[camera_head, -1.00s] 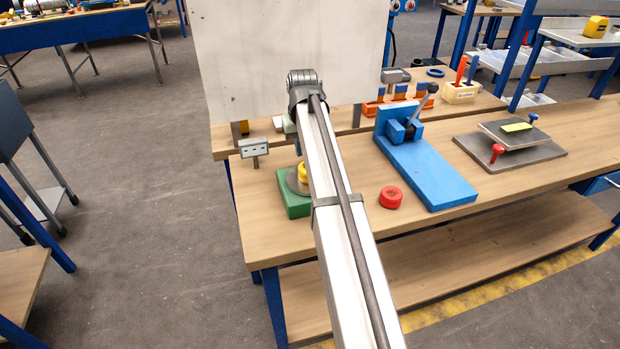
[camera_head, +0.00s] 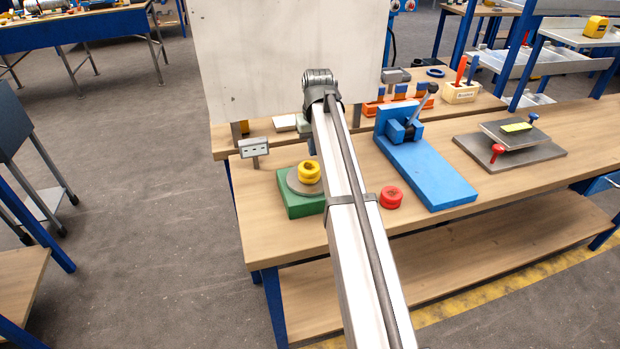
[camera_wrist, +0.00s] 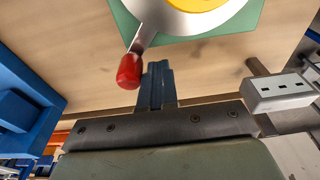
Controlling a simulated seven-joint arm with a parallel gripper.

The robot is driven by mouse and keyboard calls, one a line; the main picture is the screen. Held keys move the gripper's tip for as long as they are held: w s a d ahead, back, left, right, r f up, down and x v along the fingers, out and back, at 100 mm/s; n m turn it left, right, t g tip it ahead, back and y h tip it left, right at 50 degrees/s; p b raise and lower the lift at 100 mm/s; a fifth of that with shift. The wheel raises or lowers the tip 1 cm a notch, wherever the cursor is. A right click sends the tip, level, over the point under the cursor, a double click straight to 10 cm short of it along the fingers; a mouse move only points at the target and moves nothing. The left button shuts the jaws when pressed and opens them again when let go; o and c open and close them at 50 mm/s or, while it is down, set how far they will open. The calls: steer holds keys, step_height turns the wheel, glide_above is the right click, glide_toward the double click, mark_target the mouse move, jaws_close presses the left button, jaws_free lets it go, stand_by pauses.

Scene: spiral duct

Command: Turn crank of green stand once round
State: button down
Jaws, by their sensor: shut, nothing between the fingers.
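The green stand (camera_head: 290,205) sits near the left front of the bench, with a grey disc (camera_head: 297,181) and a yellow knob (camera_head: 309,170) on top. In the wrist view the green base (camera_wrist: 122,18), disc and yellow part (camera_wrist: 195,3) show at the top. A crank with a red handle (camera_wrist: 129,72) sticks out from the disc. My gripper (camera_wrist: 157,68) is shut and empty. Its fingertips appear just right of the red handle, pointing toward the stand; I cannot tell if they touch.
A red round piece (camera_head: 391,197) and a blue clamp fixture (camera_head: 430,170) lie to the right of the stand. A small grey socket block (camera_head: 254,148) stands behind left. A white panel (camera_head: 290,60) rises behind my arm. Bare bench lies in front of the stand.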

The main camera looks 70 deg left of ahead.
steer(key=shift+w+d, duration=0.1)
steer(key=shift+w, duration=0.15)
steer(key=shift+w, duration=0.1)
steer(key=shift+w+d, duration=0.55)
steer(key=shift+w, duration=0.2)
steer(key=shift+w+d, duration=0.7)
steer(key=shift+w+d, duration=0.6)
steer(key=shift+d, duration=0.25)
